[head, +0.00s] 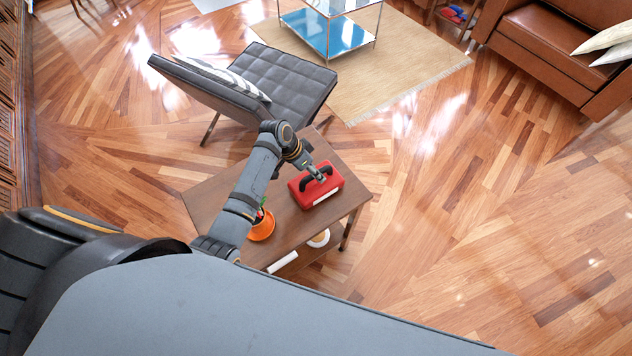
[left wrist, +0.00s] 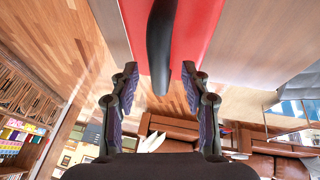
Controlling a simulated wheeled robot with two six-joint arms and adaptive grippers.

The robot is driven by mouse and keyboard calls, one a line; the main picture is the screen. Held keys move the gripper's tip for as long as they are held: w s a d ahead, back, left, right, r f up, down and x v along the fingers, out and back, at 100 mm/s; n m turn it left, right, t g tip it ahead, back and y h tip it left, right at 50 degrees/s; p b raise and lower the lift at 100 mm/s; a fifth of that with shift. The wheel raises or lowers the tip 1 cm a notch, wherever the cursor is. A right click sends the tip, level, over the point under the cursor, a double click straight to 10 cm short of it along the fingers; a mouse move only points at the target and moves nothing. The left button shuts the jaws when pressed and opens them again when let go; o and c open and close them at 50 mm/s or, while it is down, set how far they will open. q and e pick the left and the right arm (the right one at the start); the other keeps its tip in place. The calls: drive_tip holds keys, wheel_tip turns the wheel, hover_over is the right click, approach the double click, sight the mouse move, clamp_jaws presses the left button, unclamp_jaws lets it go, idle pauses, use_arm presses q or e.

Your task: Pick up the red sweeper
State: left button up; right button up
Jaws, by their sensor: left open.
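The red sweeper (head: 327,189) is a red, box-like body with a black handle and a pale strip along its lower front edge. It sits on the wooden side table (head: 217,190). My left gripper (head: 318,173) is above it, close to the handle. In the left wrist view, the sweeper's red body (left wrist: 198,30) and black handle (left wrist: 160,40) extend down from the top. The handle lies between the spread fingers of my left gripper (left wrist: 160,72), with gaps on both sides. My right gripper is not in view.
An orange pot (head: 262,227) with a plant stands on the table near my left forearm. White items, including a round one (head: 319,239), lie below the tabletop. A black tufted chair (head: 285,85) stands behind the table. Open wooden floor (head: 470,230) lies to the right.

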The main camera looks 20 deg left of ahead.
use_arm(q)
drive_tip(key=shift+x, duration=1.05)
clamp_jaws()
drive_tip(key=shift+r, duration=0.1)
